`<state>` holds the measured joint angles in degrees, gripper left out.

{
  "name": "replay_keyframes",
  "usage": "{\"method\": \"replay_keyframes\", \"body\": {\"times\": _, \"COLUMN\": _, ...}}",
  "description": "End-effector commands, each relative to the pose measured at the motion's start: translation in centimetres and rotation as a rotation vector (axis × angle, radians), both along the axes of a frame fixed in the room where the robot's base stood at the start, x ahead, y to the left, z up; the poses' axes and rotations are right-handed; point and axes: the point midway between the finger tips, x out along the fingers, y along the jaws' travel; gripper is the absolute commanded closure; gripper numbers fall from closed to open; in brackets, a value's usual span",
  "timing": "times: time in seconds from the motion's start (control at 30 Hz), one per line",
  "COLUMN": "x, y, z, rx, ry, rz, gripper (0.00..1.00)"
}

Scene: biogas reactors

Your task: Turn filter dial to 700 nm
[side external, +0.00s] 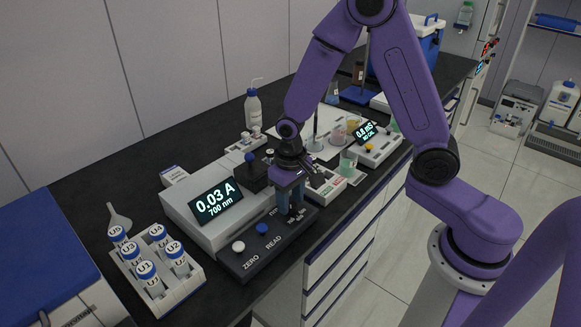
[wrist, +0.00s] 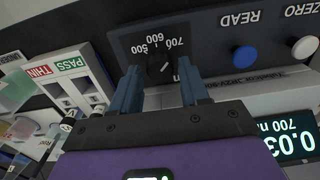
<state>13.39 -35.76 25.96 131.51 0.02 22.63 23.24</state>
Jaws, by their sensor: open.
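The filter dial (wrist: 160,68) is a small dark knob on the spectrophotometer's black front panel (side external: 266,250). In the wrist view its scale reads 500, 600 and 700 upside down, and its white pointer line slants toward 700. The spectrophotometer's display (side external: 215,202) reads 0.03 A and 700 nm; it shows partly in the wrist view (wrist: 296,137). My gripper (wrist: 159,78) is open, with one blue finger on each side of the dial; I cannot tell whether they touch it. In the side view my gripper (side external: 290,205) points down at the panel and hides the dial.
A blue READ button (side external: 262,228) and a white ZERO button (side external: 238,246) sit beside the dial. A rack (side external: 180,288) of blue-capped vials stands at front left. A PASS/THIN tray (wrist: 75,85) and small beakers (side external: 347,160) stand close on the dial's other side.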

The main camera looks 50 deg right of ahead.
Motion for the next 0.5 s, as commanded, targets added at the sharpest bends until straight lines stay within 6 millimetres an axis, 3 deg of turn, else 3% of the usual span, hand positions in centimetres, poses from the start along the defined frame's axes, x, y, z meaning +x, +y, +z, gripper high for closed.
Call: {"method": "replay_keyframes", "body": {"times": 0.5, "x": 0.1, "y": 0.0, "z": 8.4, "rx": 0.003, "ry": -0.008, "rz": -0.001, "gripper": 0.55}}
